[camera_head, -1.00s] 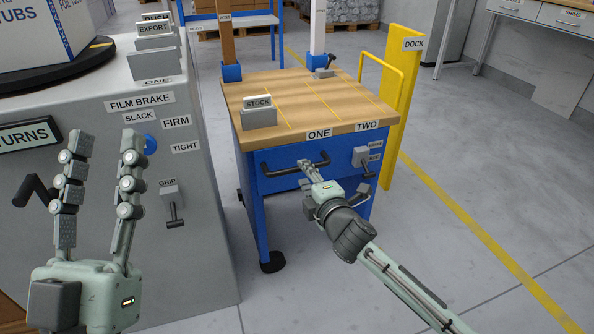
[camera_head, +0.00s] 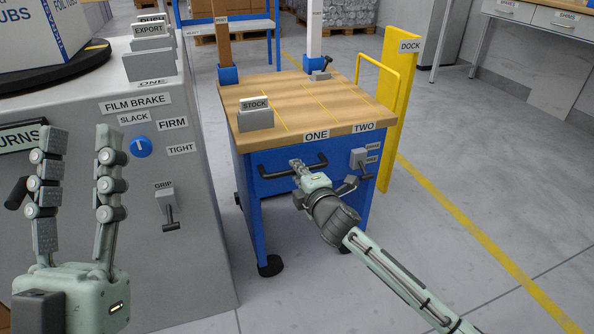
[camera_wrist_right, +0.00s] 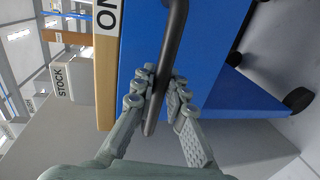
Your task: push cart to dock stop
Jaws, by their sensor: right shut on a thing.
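The blue cart (camera_head: 258,192) with a wooden top (camera_head: 300,98) stands right of the grey machine, its front facing me. My right gripper (camera_head: 297,164) is at the black handle bar on the cart's front; in the right wrist view its fingers (camera_wrist_right: 160,95) are shut around the handle (camera_wrist_right: 172,60). The yellow dock post (camera_head: 395,105), labelled DOCK, stands just right of the cart's far right side. Whether the cart touches it I cannot tell. My left gripper (camera_head: 72,155) is open and empty in front of the grey machine.
The grey machine (camera_head: 190,220) with a blue knob (camera_head: 140,147) and a grip lever (camera_head: 168,208) stands close on the cart's left. A yellow floor line (camera_head: 470,225) runs along the right. The floor right of it is clear. A workbench (camera_head: 540,20) is at the back right.

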